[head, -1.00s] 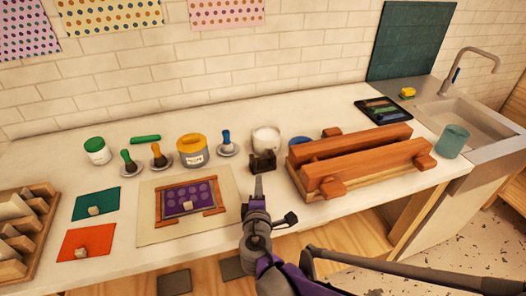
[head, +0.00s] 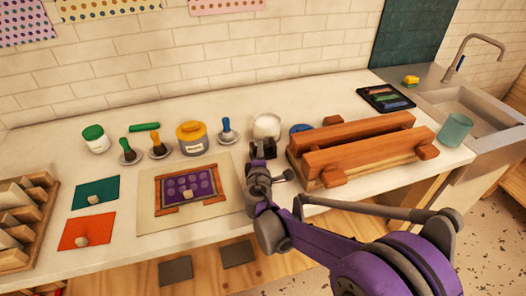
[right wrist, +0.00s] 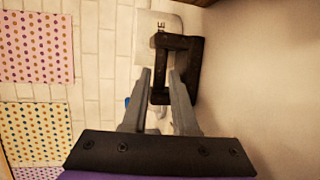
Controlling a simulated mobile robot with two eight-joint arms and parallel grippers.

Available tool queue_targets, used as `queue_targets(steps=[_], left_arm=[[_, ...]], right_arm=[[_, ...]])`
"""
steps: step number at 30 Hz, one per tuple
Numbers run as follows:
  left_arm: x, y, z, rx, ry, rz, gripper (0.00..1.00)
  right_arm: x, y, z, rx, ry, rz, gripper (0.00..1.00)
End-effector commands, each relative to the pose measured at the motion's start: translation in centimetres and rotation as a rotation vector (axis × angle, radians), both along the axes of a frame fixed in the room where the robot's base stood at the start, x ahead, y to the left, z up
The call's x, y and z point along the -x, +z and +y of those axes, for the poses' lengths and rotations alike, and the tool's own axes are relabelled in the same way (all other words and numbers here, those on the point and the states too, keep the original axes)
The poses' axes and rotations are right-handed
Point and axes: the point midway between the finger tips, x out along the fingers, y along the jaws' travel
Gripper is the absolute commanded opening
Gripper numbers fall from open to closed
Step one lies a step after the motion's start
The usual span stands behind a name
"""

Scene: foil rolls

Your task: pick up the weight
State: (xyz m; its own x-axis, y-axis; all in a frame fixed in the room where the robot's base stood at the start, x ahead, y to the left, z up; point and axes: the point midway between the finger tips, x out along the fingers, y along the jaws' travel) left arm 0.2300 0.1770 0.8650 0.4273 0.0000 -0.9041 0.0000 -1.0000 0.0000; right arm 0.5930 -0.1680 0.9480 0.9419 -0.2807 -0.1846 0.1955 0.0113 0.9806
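The weight appears to be the dark block with a handle (head: 263,148), standing on the counter in front of a white jar. In the right wrist view it is a dark frame-like piece (right wrist: 190,72) just beyond the fingertips. My right gripper (head: 258,158) is at the near side of it. In the right wrist view the gripper (right wrist: 160,75) is open, with one finger on each side of the near bar of the dark piece. I cannot tell whether either finger touches it. My left gripper is not in view.
The white jar (head: 267,126) stands close behind the weight. A wooden press (head: 352,152) is close on the right. A mat with a purple print (head: 190,187) lies to the left. A yellow tub (head: 192,138) and several tools stand at the back left.

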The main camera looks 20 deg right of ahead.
Motion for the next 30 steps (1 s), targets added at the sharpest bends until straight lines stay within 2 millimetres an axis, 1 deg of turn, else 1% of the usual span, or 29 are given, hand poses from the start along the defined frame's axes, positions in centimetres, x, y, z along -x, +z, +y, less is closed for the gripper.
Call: queue_targets(steps=[7,9,11,12,30], left_arm=[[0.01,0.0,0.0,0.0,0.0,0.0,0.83],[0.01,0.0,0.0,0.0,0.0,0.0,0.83],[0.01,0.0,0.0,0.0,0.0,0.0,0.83],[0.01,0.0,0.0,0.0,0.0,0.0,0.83],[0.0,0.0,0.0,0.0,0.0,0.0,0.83]], right_arm=[[-0.15,-0.03,-0.05,0.0,0.0,0.0,0.27],[-0.14,-0.04,-0.04,0.0,0.0,0.0,0.14],[-0.14,-0.03,-0.04,0.0,0.0,0.0,0.04],[-0.14,-0.03,-0.04,0.0,0.0,0.0,0.0],[-0.14,-0.02,-0.03,0.0,0.0,0.0,0.0]])
